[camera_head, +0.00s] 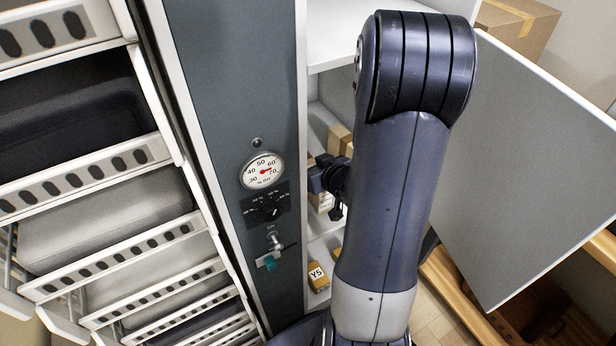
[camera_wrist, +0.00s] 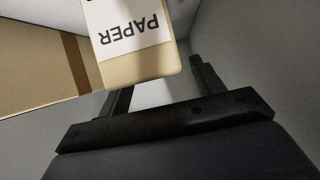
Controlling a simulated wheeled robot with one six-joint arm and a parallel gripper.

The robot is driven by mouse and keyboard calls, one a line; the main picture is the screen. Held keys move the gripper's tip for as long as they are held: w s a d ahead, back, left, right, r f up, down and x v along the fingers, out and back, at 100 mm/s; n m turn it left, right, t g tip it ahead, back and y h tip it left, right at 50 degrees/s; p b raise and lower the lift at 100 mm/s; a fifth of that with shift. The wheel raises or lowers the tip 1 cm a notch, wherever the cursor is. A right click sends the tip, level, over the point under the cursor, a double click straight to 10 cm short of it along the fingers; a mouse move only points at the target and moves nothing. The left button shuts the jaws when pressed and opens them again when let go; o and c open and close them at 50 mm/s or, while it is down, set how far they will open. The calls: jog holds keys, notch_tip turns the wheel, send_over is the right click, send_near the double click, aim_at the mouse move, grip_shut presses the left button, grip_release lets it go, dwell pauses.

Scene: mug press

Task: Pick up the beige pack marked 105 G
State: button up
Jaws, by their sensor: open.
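The wrist view shows a beige pack (camera_wrist: 148,72) with rounded corners and a white label reading PAPER, upside down. The rest of the label runs out of the top of the picture, so no 105 G shows. My gripper (camera_wrist: 165,82) is open, with its two dark fingers apart. The pack's near end is at the fingers and overlaps the left one in the picture; I cannot tell whether it lies between them. In the head view my gripper (camera_head: 338,210) is inside the cabinet, partly hidden by my arm, beside a small labelled beige item (camera_head: 323,202).
A cardboard box with a brown tape band (camera_wrist: 35,75) stands left of the pack. A yellow item marked Y5 (camera_head: 318,277) sits lower in the cabinet. A panel with a gauge (camera_head: 262,171) is left of the opening. An open grey door (camera_head: 530,170) stands right of my arm.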

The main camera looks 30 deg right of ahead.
jog(key=shift+x, duration=1.45)
jog(key=shift+r, duration=0.1)
jog(key=shift+c, duration=0.4)
jog(key=c, duration=1.3)
jog(key=shift+o, duration=0.2)
